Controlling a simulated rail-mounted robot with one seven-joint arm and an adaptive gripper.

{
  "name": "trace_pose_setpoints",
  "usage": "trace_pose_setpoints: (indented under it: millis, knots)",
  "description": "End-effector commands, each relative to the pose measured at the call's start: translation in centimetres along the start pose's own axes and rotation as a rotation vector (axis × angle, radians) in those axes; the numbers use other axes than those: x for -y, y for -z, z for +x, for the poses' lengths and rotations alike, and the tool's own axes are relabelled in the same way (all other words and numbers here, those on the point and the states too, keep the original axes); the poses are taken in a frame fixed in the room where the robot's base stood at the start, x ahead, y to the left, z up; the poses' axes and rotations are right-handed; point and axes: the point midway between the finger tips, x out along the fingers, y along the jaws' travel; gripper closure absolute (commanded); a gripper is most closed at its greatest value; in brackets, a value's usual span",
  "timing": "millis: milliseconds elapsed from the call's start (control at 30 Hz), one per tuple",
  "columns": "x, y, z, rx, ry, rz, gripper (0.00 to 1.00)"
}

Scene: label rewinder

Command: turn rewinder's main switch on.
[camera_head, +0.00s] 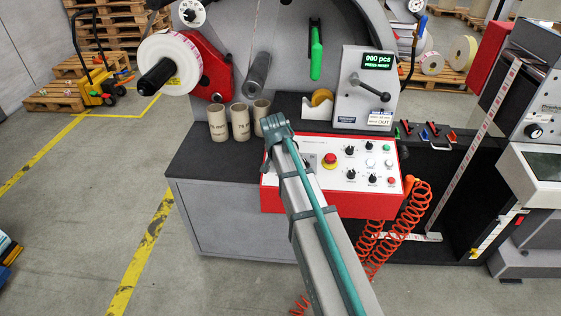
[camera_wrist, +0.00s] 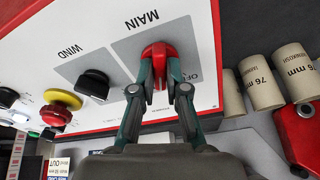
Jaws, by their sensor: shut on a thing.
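The main switch (camera_wrist: 157,50) is a red rotary knob on a grey plate lettered "MAIN" in the wrist view. Part of an "OFF" mark shows beside the knob. My gripper (camera_wrist: 159,73) is shut on the knob, with one finger on each side of it. The fingers hide part of the knob and of the plate's markings, so I cannot tell its exact setting. In the head view my arm reaches over the left part of the red-edged control panel (camera_head: 327,182) and hides the switch.
Beside the switch are a black "WIND" knob (camera_wrist: 93,84) and a red-and-yellow stop button (camera_wrist: 57,107). Several cardboard cores (camera_head: 240,122) stand left of my arm. The counter display (camera_head: 378,61) is lit, reading "000 pcs". Orange coiled hoses (camera_head: 408,215) hang at the panel's right.

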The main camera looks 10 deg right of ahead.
Motion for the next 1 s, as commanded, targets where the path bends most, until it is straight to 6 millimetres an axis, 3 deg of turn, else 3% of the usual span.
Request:
trace_pose_setpoints:
  millis: [400, 933, 967, 1000]
  knots:
    - [0.04, 0.01, 0.03, 0.0, -0.03, 0.19, 1.0]
    - [0.03, 0.0, 0.0, 0.0, -0.033, 0.215, 1.0]
    - [0.03, 0.0, 0.0, 0.0, -0.033, 0.215, 0.81]
    - [0.03, 0.0, 0.0, 0.0, -0.033, 0.215, 0.75]
